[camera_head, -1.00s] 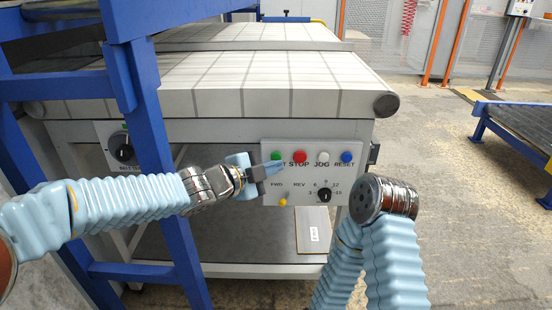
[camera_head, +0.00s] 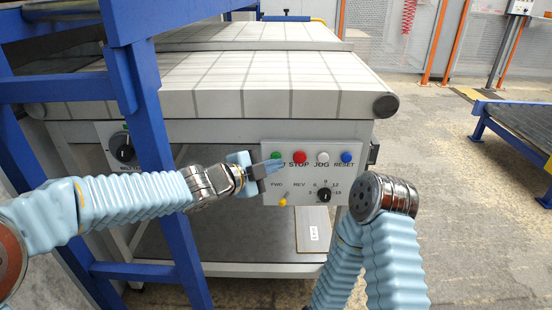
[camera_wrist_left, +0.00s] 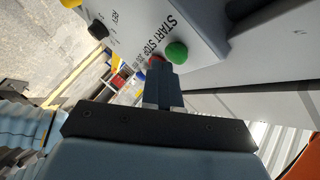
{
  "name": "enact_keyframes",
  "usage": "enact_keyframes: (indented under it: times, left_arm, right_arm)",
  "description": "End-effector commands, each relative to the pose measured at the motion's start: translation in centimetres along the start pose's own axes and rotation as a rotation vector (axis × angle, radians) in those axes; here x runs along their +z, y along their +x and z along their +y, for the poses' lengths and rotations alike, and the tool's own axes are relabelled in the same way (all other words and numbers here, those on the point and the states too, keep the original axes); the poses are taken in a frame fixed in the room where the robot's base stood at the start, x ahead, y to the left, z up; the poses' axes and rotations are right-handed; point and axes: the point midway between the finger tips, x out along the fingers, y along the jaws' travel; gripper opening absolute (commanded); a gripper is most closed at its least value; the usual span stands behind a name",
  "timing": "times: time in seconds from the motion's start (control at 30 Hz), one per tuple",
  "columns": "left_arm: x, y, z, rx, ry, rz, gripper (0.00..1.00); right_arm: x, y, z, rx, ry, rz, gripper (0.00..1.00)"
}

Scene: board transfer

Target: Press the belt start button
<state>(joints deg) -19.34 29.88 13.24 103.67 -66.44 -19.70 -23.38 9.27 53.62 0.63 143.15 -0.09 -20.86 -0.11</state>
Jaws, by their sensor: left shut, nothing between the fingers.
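The green START button (camera_head: 276,156) is at the upper left of the grey control panel (camera_head: 262,184) on the conveyor's front. It also shows in the left wrist view (camera_wrist_left: 176,52). My left gripper (camera_head: 279,165) is shut and empty, its tips just below the green button and over the START label in the head view. In the left wrist view the fingertips (camera_wrist_left: 160,68) overlap part of the red STOP button (camera_wrist_left: 157,59), with the green button beside them. I cannot tell whether they touch the panel. My right gripper is not visible; only my right arm's wrist shows.
Right of START are the red STOP button (camera_head: 300,157), white JOG button (camera_head: 322,158) and blue RESET button (camera_head: 346,157). A yellow switch (camera_head: 284,199) and black knob (camera_head: 324,195) sit below. A blue frame post (camera_head: 152,130) stands left, behind my left arm.

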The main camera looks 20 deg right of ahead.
Motion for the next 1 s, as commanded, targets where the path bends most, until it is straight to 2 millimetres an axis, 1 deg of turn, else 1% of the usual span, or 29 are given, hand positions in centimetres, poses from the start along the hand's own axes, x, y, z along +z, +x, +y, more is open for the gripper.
enact_keyframes:
  times: [0.73, 1.0]
  left_arm:
    - [0.39, 0.57, -0.47, 0.000, 0.000, 0.000, 0.00]
    - [0.44, 0.61, -0.46, 0.000, 0.000, 0.000, 0.00]
  right_arm:
    - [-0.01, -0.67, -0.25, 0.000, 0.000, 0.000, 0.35]
    - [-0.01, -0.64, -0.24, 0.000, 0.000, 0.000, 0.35]
